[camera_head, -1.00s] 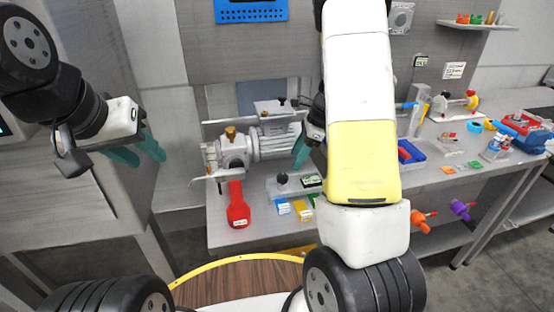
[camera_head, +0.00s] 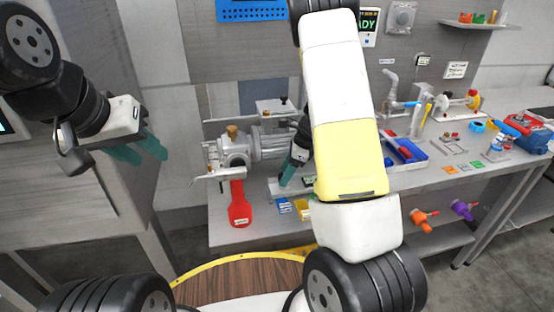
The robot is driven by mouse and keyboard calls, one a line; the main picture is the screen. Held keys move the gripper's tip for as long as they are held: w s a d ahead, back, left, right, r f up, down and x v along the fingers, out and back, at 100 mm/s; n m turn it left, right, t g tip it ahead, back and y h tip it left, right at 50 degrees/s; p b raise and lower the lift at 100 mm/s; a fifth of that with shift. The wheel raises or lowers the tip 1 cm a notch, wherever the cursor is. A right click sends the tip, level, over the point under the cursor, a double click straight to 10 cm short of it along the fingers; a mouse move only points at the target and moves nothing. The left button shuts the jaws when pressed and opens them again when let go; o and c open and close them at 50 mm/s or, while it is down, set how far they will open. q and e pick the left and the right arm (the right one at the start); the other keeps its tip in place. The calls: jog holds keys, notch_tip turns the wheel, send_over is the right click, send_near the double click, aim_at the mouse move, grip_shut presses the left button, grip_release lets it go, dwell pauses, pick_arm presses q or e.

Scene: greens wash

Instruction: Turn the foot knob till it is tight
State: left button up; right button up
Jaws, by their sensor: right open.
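My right gripper (camera_head: 287,176) is open, its teal fingers pointing down at a light metal foot plate (camera_head: 274,190) at the front of the bench. The black knob seen on this plate earlier is hidden behind the fingers now. I cannot tell whether they touch it. A grey pump (camera_head: 236,150) with a brass cap and ribbed motor body stands just behind and left of the plate. My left gripper (camera_head: 138,153) is open and empty, hanging at the left, away from the bench.
A red-handled tool (camera_head: 239,205) lies at the bench's front left. Small blue (camera_head: 283,206) and yellow (camera_head: 302,208) boxes sit before the plate. A blue tray (camera_head: 405,155) is right of my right arm, which hides the bench middle.

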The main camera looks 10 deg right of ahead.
jog(key=shift+c, duration=0.5)
grip_shut()
jog(key=shift+w+n+g, duration=0.1)
jog(key=shift+n+g, duration=0.4)
jog(key=shift+n, duration=0.8)
jog(key=shift+o, duration=0.5)
grip_release()
jog(key=v, duration=0.8)
